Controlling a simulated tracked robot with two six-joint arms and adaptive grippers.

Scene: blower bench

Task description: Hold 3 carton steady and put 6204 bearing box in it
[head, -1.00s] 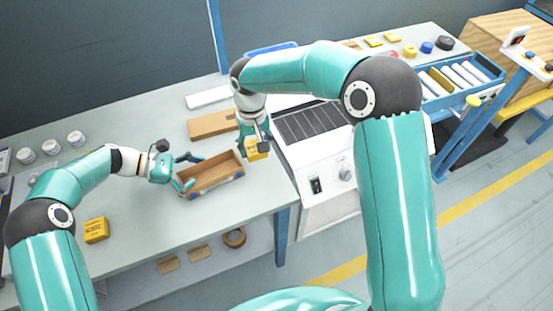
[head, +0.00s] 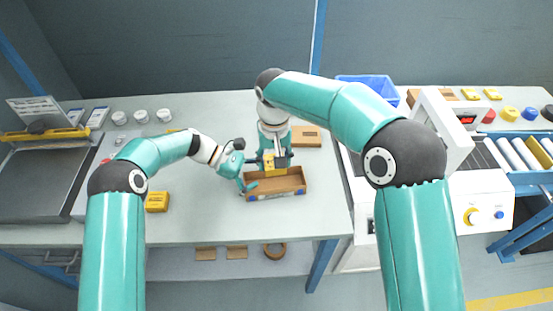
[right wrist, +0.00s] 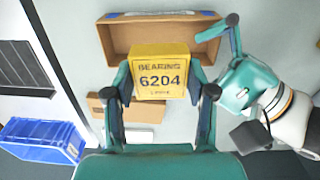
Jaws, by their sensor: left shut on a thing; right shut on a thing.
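The open brown carton (head: 285,192) stands on the bench in the head view and also at the top of the right wrist view (right wrist: 120,39). My left gripper (head: 247,186) is shut on the carton's left wall. My right gripper (head: 270,161) is shut on the yellow 6204 bearing box (right wrist: 160,75), its label facing the wrist camera. The box also shows in the head view (head: 267,162), over the carton's far side. It hides part of the carton in both views.
Another yellow box (head: 157,202) lies on the bench to the left. A flat brown carton (head: 306,137) lies behind the open carton. A blue bin (head: 368,87) stands at the back, and a white machine (head: 480,200) to the right.

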